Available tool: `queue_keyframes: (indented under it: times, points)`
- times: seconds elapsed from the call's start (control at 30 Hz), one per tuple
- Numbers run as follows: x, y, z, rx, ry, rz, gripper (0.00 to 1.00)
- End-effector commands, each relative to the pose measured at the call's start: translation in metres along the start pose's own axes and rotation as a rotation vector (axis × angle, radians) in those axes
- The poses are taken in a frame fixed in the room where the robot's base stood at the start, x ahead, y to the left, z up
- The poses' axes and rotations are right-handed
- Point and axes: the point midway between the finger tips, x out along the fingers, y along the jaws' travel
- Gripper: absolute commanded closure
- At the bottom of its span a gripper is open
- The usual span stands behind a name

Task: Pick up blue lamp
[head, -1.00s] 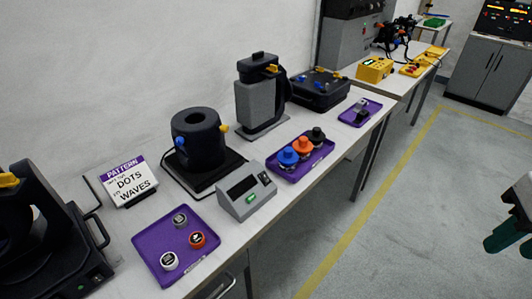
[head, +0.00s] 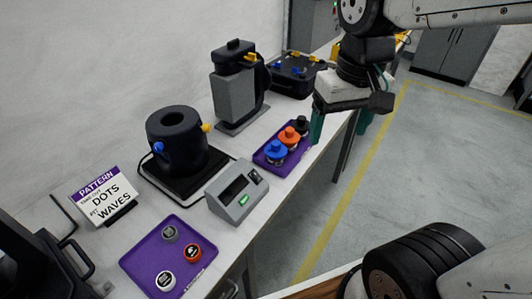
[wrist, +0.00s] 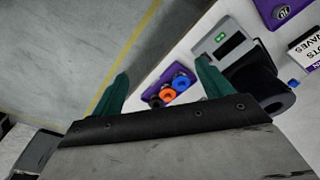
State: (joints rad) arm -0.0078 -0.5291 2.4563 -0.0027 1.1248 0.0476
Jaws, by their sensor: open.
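The blue lamp (head: 276,151) stands upright at the near end of a purple tray (head: 262,160) on the bench, with an orange lamp (head: 289,136) and a black lamp (head: 301,125) behind it in a row. My gripper (head: 340,122) is open and empty, to the right of the tray by the bench's edge in the head view, its green fingers pointing down. In the wrist view the blue lamp (wrist: 168,95) shows small between the open fingers of my gripper (wrist: 162,72), some distance beyond them, close beside the other lamps.
A grey device with a green button (head: 238,192) stands just left of the lamp tray. A black round fixture (head: 178,138) and a tall grey unit (head: 237,92) stand behind. Another purple tray (head: 145,247) holds small discs.

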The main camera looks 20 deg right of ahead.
Motion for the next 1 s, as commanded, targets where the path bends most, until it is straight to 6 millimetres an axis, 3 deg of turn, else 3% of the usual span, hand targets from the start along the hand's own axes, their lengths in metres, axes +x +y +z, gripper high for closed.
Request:
queue_keyframes:
  times: [0.1, 0.3, 0.5, 0.7, 1.0]
  points:
    - [0.02, -0.006, -0.05, 0.021, -0.028, 0.0, 0.22]
    - [0.071, -0.016, -0.127, 0.06, -0.057, 0.002, 0.22]
    - [0.134, -0.027, -0.184, 0.093, -0.078, 0.005, 0.22]
    - [0.176, -0.032, -0.211, 0.114, -0.088, 0.007, 0.22]
    - [0.208, -0.034, -0.214, 0.118, -0.091, 0.007, 0.22]
